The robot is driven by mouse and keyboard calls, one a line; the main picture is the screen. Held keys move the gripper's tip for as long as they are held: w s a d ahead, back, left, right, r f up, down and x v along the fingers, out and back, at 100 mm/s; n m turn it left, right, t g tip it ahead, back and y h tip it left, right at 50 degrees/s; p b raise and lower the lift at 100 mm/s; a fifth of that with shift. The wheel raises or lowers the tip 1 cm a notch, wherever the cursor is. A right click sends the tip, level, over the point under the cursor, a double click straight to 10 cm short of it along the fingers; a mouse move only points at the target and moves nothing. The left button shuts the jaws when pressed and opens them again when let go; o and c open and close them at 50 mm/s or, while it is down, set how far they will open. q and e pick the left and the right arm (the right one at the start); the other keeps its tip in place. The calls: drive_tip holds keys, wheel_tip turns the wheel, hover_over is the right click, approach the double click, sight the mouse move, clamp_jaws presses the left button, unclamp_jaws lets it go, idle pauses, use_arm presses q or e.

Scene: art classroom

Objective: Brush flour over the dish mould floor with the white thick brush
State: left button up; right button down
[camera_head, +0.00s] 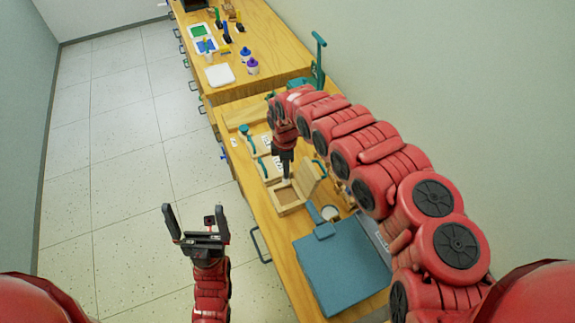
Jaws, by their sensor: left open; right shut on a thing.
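A small wooden mould (292,208) with a light floor and raised edges sits on the wooden bench, with upright wooden boards at its right. My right gripper (287,172) points down above the back part of the mould. It is shut on a small pale thing, apparently the white thick brush (287,181), whose lower end is at the mould; I cannot tell whether it touches the floor. Flour cannot be made out on the mould floor. My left gripper (196,218) is open and empty, over the tiled floor left of the bench.
Teal-handled tools (247,137) lie farther back. Bottles (252,66) and a white tray (219,75) stand on the far bench. My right arm hides the bench's right side.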

sight(286, 183)
drive_tip(key=shift+d+f+b, duration=0.1)
drive_tip(key=shift+f+b, duration=0.2)
drive_tip(key=shift+f, duration=0.35)
wheel_tip(286, 183, down, 7)
drive_tip(key=b, duration=0.4)
drive_tip(key=shift+r+b, duration=0.2)
drive_tip(key=shift+b, duration=0.2)
drive_tip(key=shift+f+b, duration=0.55)
drive_tip(key=shift+f, duration=0.15)
drive_tip(key=shift+f+b, duration=0.55)
drive_tip(key=shift+b, duration=0.05)
drive_tip(key=shift+w+b, duration=0.25)
drive_tip(key=shift+b, duration=0.3)
drive_tip(key=shift+w+b, duration=0.25)
drive_tip(key=shift+b, duration=0.4)
drive_tip(key=shift+a, duration=0.2)
